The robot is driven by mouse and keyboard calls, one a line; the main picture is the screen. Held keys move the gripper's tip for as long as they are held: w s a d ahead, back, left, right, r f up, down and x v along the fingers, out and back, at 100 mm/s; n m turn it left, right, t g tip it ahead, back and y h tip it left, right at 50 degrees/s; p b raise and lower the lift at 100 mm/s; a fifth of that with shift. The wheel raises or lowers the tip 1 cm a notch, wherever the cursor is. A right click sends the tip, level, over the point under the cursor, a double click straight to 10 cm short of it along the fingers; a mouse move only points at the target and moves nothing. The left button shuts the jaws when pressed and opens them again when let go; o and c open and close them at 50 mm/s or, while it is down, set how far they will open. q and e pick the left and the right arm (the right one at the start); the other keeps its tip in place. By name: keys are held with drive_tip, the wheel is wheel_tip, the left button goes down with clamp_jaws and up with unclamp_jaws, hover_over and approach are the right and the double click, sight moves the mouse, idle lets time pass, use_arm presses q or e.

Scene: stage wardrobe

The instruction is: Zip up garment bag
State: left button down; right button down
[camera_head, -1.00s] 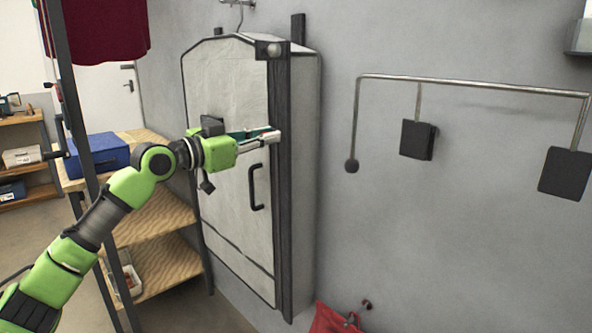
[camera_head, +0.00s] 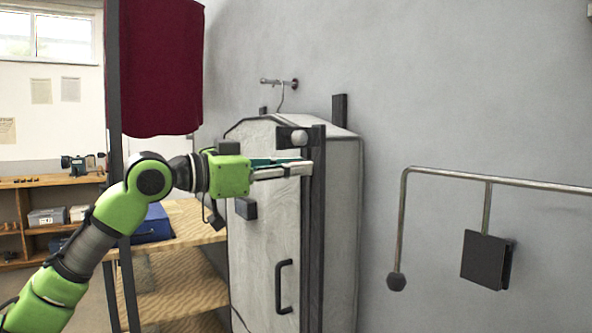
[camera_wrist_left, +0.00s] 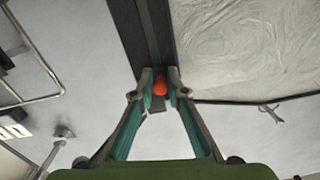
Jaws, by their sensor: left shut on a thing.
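The pale grey garment bag (camera_head: 262,185) hangs upright on the grey wall, with a dark zipper strip (camera_head: 317,230) down its right front edge. A round pale knob (camera_head: 299,137) sits at the strip's top. My left gripper (camera_head: 308,168) is at the strip, a little below the knob. In the left wrist view my left gripper (camera_wrist_left: 160,78) is shut on a small red-orange zip pull (camera_wrist_left: 160,88), in front of the dark strip (camera_wrist_left: 150,35). The fingers hide the pull in the head view. My right gripper is not in view.
A black handle (camera_head: 284,286) is on the bag's front. Wooden shelves (camera_head: 185,295) with a blue box (camera_head: 152,225) stand to the left, below a dark red cloth (camera_head: 160,70). A metal rail (camera_head: 440,172) with a dark block (camera_head: 485,260) is on the right.

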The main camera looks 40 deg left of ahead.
use_arm(q)
drive_tip(key=c, duration=2.2)
unclamp_jaws()
drive_tip(key=shift+a+r, duration=0.1)
drive_tip(key=shift+r, duration=0.25)
drive_tip(key=shift+c, duration=0.2)
drive_tip(key=shift+o, duration=1.1)
drive_tip(key=shift+f, duration=0.1)
drive_tip(key=shift+s+f, duration=0.15)
drive_tip(key=shift+s, duration=0.05)
drive_tip(key=v, duration=1.1)
drive_tip(key=shift+s+a, duration=0.15)
drive_tip(key=shift+s, duration=0.15)
